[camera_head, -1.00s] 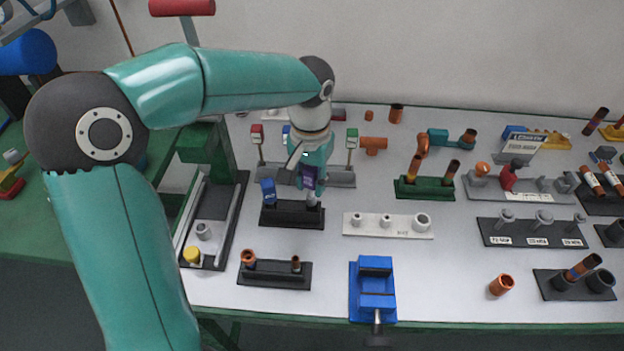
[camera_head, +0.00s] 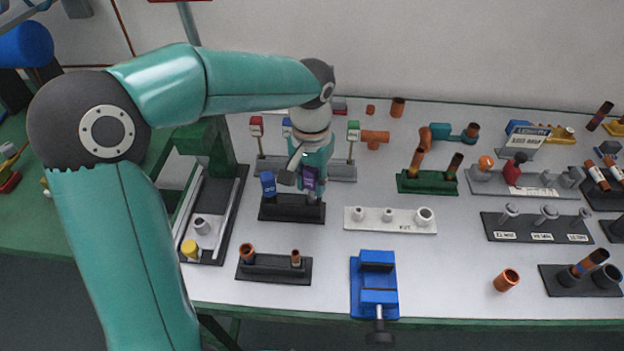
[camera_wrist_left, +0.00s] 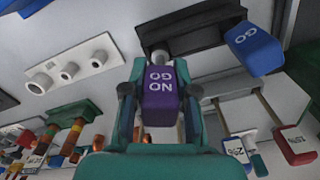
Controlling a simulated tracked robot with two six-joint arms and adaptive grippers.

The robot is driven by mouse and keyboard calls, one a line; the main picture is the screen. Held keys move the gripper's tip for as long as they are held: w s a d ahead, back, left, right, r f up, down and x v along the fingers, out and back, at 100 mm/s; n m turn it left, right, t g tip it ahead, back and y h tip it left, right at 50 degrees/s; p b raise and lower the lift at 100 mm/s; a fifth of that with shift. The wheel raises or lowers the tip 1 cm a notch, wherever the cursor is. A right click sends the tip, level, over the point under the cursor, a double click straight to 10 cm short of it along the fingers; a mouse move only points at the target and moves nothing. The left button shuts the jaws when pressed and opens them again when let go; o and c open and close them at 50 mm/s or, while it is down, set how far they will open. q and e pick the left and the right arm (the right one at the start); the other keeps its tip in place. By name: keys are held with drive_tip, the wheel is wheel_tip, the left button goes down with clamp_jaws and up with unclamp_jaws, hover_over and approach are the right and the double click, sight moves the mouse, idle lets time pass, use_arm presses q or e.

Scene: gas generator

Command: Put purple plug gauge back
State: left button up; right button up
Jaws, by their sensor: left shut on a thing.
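The purple plug gauge (camera_wrist_left: 160,95), lettered "NO GO", is between the fingers of my left gripper (camera_wrist_left: 160,108), which is shut on it. In the head view the purple gauge (camera_head: 309,178) shows just above the right end of a black holder (camera_head: 290,212). Whether its lower end is in the holder cannot be told. The blue "GO" gauge (camera_head: 268,184) stands in the left end of that holder, and it also shows in the left wrist view (camera_wrist_left: 254,48). My right gripper is in neither view.
Behind the holder is a grey rack (camera_head: 342,170) with red, blue and green tagged gauges. A white block with several pegs (camera_head: 405,228) lies to the right. A blue vise (camera_head: 375,285) and a black stand with copper fittings (camera_head: 272,275) are in front.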

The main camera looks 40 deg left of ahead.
sight(312, 197)
use_arm(q)
drive_tip(key=shift+f+b, duration=1.05)
drive_tip(key=shift+f, duration=0.45)
drive_tip(key=shift+f, duration=0.1)
drive_tip(key=o, duration=1)
drive_tip(key=shift+o, duration=0.2)
